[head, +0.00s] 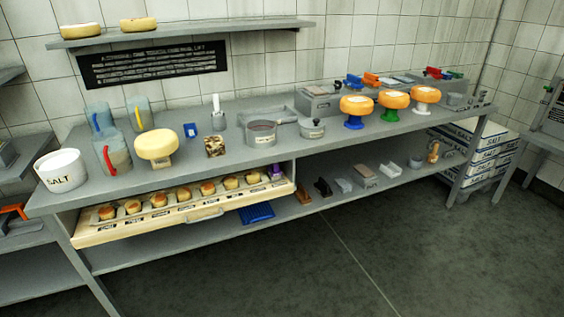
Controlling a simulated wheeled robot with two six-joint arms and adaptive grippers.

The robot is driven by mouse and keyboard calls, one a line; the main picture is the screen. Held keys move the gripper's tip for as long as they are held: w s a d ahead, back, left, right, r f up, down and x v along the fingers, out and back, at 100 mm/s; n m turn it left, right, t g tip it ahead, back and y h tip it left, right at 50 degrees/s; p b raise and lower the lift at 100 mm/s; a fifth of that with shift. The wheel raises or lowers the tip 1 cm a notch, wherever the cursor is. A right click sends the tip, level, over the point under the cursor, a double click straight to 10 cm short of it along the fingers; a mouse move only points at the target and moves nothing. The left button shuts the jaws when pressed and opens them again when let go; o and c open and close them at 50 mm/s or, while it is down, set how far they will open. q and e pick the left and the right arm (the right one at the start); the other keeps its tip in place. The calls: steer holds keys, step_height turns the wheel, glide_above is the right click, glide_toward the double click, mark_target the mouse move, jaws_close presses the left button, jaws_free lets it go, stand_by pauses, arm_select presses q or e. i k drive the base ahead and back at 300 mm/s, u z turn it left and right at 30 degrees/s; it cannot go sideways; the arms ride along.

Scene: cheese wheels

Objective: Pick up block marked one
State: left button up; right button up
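No block with a readable mark of one shows in the head view; the markings are too small to tell. Block-like things on the grey workbench (240,175) are a small blue block (190,130) and a dark speckled cream block (215,147) left of the middle. A grey block-shaped box (318,104) stands farther right at the back. Several small dark and grey pieces, among them a light grey block (364,171), lie on the lower shelf. Neither of my grippers is in view.
A white salt tub (62,172), clear jugs (117,158) and a cheese wheel (156,145) stand at left. An open drawer (110,234) of small cheeses juts out. The floor (400,245) in front is clear.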

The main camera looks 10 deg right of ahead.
mark_target(214, 146)
steer(key=z, duration=1.3)
steer(key=i, duration=1.15)
steer(key=u, duration=0.2)
